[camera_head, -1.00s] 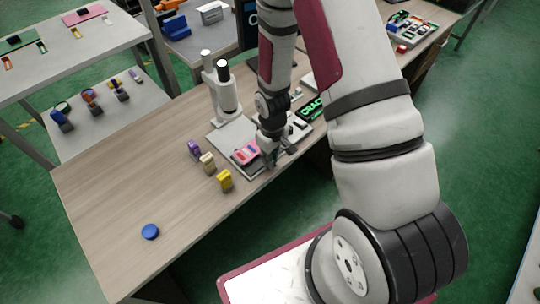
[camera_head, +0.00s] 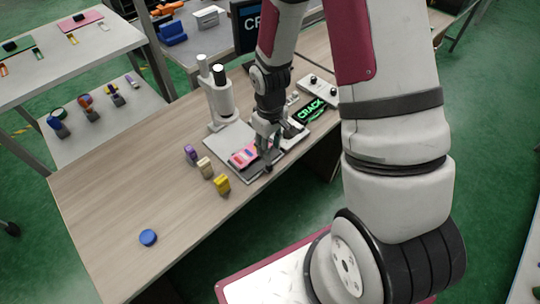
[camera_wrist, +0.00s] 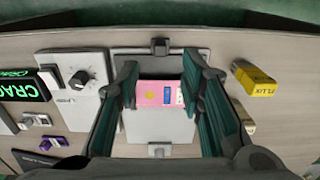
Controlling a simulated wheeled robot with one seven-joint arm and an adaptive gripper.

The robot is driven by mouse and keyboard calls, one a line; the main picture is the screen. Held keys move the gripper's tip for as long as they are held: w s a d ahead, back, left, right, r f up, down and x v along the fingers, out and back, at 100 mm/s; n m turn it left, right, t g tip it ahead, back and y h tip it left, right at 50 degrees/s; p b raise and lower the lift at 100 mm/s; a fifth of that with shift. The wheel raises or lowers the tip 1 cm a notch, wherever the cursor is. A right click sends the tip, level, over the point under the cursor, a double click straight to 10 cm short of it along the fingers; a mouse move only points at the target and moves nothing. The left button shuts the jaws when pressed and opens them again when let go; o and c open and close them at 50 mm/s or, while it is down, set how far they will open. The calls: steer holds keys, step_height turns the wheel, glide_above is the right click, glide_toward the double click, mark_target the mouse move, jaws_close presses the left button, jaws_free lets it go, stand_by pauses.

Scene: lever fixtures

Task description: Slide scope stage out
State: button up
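The microscope (camera_head: 222,100) is a white stand with a post and a dark-topped tube on the table. Its flat grey stage plate (camera_head: 218,144) lies at its foot, and the plate also shows in the wrist view (camera_wrist: 150,129). A pink box-like piece (camera_wrist: 159,94) with a blue mark sits on the plate; it shows in the head view too (camera_head: 243,157). A small dark knob (camera_wrist: 160,46) stands at the plate's edge. My gripper (camera_wrist: 160,84) is open, its fingers wide apart on either side of the pink piece. Contact with the plate cannot be told.
A blue disc (camera_head: 148,237) lies near the front; the left table top is largely clear.

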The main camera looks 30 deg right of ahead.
steer(key=shift+r, duration=1.9)
steer(key=s+r+m+t, duration=0.1)
steer(key=s+r, duration=0.1)
steer(key=r, duration=0.7)
steer(key=s+r+m+t, duration=0.1)
steer(key=s+r, duration=0.1)
steer(key=r, duration=0.8)
steer(key=s+a+r+m+t, duration=0.1)
steer(key=s+a+r+t, duration=0.2)
steer(key=s+r, duration=0.8)
steer(key=shift+s+a+m, duration=0.2)
steer(key=shift+s+m, duration=0.1)
steer(key=shift+s, duration=0.5)
